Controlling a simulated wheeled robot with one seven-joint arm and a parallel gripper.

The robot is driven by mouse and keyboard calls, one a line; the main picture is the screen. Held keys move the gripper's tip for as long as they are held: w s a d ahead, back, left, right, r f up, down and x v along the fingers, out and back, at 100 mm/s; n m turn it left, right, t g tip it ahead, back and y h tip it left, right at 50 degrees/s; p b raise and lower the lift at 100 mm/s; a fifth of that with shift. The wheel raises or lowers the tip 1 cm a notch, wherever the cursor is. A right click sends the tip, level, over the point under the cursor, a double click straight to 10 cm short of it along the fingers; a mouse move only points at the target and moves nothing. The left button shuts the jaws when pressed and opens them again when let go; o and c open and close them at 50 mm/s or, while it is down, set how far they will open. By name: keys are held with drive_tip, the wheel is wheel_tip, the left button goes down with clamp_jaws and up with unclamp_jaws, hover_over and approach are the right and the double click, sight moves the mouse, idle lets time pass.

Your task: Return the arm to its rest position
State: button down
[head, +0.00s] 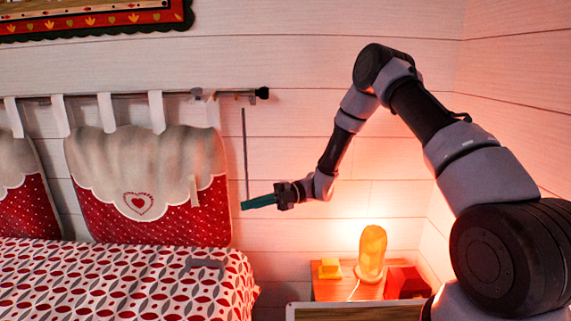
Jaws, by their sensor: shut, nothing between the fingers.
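My arm (342,117) rises from the right side of the head view, bends at a high elbow, and reaches down and left. My gripper (243,206) is at its end, shut, with teal fingers pointing left. It is in mid-air in front of the white plank wall, to the right of the hanging red and cream cushion. Nothing shows between the fingers. Both fingers look pressed together as one narrow shape.
A bed with a patterned cover (120,285) fills the lower left. Cushions (150,185) hang from a rod (235,93). A glowing orange lamp (371,252), a yellow block (329,268) and a red object (404,282) stand on a wooden nightstand (330,290) below my arm.

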drive_tip(key=s+d+r+n+t+h, duration=0.3)
drive_tip(key=d+r+n+h, duration=0.1)
drive_tip(key=d+r+n, duration=0.45)
drive_tip(key=s+d+r+n+t+h, duration=0.2)
drive_tip(key=d+r+n+h, duration=0.2)
drive_tip(key=d+r+n, duration=0.5)
drive_tip(key=s+d+r+n+t+h, duration=0.3)
drive_tip(key=s+d+r+n+t, duration=0.2)
drive_tip(key=d, duration=0.3)
drive_tip(key=s+d+r+n+t+h, duration=0.2)
drive_tip(key=s+d+r+n+t, duration=0.3)
drive_tip(key=s+d+r+n, duration=0.1)
drive_tip(key=d+r+n, duration=0.1)
drive_tip(key=d+n, duration=0.1)
drive_tip(key=d, duration=0.1)
drive_tip(key=shift+s+r+h, duration=0.2)
drive_tip(key=shift+r+h, duration=0.1)
drive_tip(key=shift+h, duration=0.1)
